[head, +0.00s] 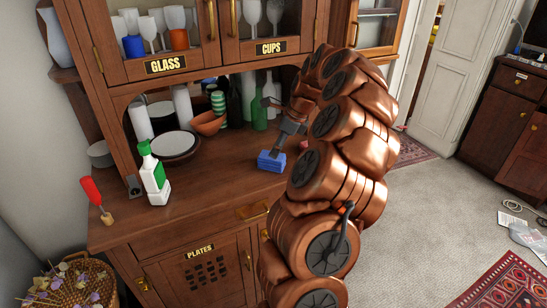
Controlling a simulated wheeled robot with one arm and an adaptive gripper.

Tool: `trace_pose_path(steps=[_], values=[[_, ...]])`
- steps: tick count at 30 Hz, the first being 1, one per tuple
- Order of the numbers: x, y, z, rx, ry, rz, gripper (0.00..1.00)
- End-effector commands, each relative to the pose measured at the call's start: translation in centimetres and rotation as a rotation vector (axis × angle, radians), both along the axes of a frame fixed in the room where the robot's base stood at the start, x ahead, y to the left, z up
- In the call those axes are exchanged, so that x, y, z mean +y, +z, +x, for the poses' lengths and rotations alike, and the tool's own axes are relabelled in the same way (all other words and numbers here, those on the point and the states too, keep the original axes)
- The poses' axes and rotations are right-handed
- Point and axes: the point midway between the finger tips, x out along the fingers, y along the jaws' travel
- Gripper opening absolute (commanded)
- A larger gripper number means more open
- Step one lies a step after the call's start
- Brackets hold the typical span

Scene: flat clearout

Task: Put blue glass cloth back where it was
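The blue glass cloth (271,161) is a small folded blue block at the middle of the cabinet's wooden counter. My gripper (277,151) comes down from the right, with its dark fingertips right at the top of the cloth. I cannot tell whether the fingers are shut on it or only beside it. The cloth looks to be on the counter or just over it. My copper-coloured arm hides the counter's right part.
Glass-door cupboards (165,66) hang above. The front counter left of the cloth is clear.

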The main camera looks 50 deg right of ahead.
Motion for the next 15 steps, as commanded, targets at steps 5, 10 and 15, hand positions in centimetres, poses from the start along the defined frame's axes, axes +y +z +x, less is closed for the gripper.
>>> trace_pose_path(steps=[5,10,15], values=[[-0.7,2.8,-1.1,-0.001,-0.001,-0.002,0.81],[-0.9,4.8,-1.8,0.001,0.001,-0.001,0.81],[-1.1,5.9,-2.2,0.0,0.0,-0.001,0.81]])
